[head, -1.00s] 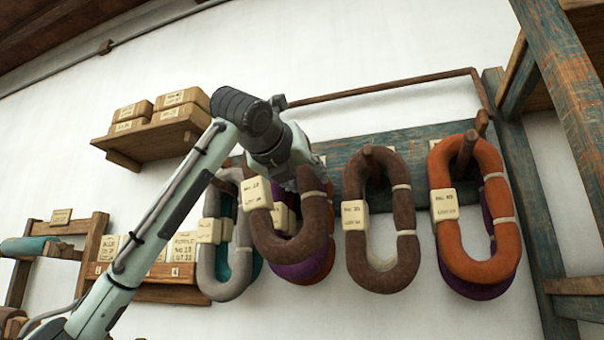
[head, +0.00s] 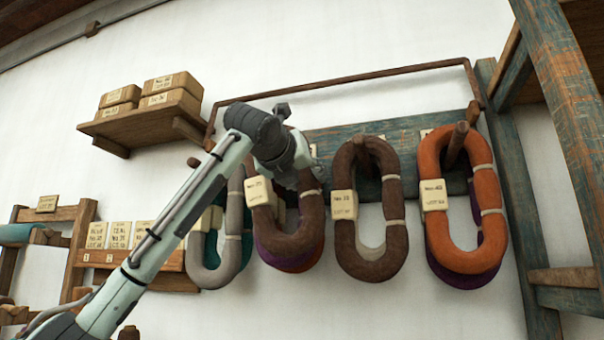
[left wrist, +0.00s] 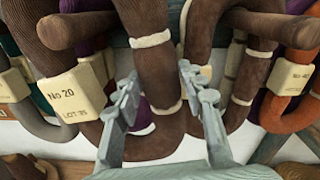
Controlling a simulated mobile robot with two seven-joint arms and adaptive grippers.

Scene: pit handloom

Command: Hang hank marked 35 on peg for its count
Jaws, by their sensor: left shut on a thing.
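My left gripper (head: 303,182) is shut on the right strand of a brown hank (head: 289,241) in front of the peg board. In the left wrist view a brown strand (left wrist: 160,95) with white ties lies between my gripper's fingers (left wrist: 161,84). A tag (left wrist: 75,92) left of it reads No 20, LOT 75; in the head view the held hank's tag (head: 261,191) is too small to read surely. A wooden peg (left wrist: 85,28) shows by the hank's upper left; I cannot tell whether the hank rests on it. My right gripper is out of view.
Another brown hank (head: 397,243) and an orange hank (head: 484,256) hang to the right on the blue-green board (head: 322,141). A grey hank (head: 206,278) hangs left. A post (head: 523,215) stands at right.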

